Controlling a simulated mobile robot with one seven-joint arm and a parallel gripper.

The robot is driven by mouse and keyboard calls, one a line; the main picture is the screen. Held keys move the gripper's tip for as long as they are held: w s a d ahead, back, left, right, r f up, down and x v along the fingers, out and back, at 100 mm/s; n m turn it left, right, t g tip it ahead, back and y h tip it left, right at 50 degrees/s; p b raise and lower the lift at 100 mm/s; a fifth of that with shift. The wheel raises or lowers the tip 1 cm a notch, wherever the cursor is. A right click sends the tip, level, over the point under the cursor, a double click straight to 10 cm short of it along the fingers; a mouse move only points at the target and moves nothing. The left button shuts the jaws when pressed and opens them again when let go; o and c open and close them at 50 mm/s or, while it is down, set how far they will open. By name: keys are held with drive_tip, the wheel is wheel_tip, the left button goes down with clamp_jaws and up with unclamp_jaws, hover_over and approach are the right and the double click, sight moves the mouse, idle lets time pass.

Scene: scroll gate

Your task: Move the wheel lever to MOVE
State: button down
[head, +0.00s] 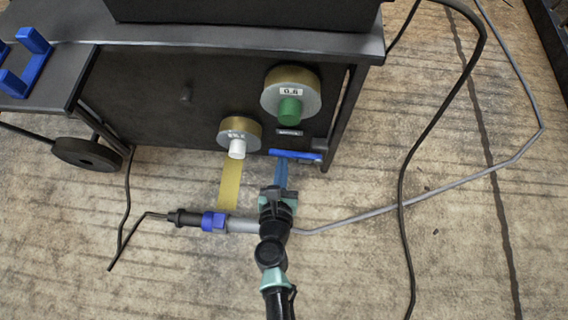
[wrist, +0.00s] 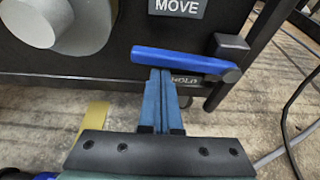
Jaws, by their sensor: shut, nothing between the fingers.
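The wheel lever is a blue bar (head: 295,154) low on the right side of the dark cart. In the wrist view the lever (wrist: 180,62) lies nearly level, its right end slightly lower and rounded. The MOVE label (wrist: 178,6) is above it. The HOLD label (wrist: 186,80) is just below it, partly covered by my fingers. My gripper (head: 281,166) is shut and empty, its blue fingers side by side. In the wrist view the fingertips (wrist: 163,73) are at the lever's underside, left of its middle. I cannot tell whether they touch it.
Two spools, one with a green knob (head: 290,110) and one with a white knob (head: 237,149), sit on the cart face. A torch-like tool (head: 213,221) lies near my gripper. Cables (head: 402,195) cross the floor at right.

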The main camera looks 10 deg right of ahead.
drive_tip(key=shift+r, duration=0.35)
idle(0.4)
wheel_tip(320, 180, down, 5)
drive_tip(key=b, duration=0.5)
drive_tip(key=r+p+v, duration=0.1)
drive_tip(key=p+v, duration=0.1)
drive_tip(key=v, duration=0.8)
drive_tip(key=shift+p, duration=0.3)
